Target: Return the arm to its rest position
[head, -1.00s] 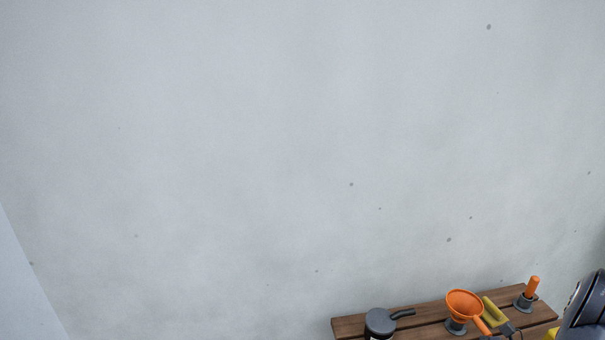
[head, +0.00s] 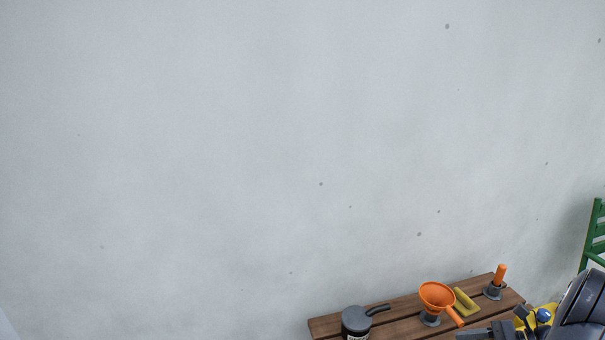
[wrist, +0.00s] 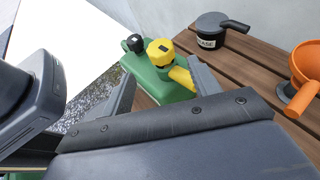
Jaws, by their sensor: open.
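My gripper (wrist: 160,92) shows in the wrist view with its two fingers apart and nothing held between them. A green can with a yellow cap and spout (wrist: 162,70) shows beyond and between the fingers, apart from them as far as I can see. In the head view, part of my arm (head: 580,312) is at the lower right corner, over the right end of the bench. The fingertips are not clear there.
A wooden slatted bench (head: 405,310) holds a dark lidded pot labelled with "ASE" (head: 356,322), an orange funnel (head: 437,295), a yellow-handled brush or block (head: 466,303) and an orange-handled tool (head: 500,275). A green chair (head: 597,235) stands at right. A bare wall fills the rest.

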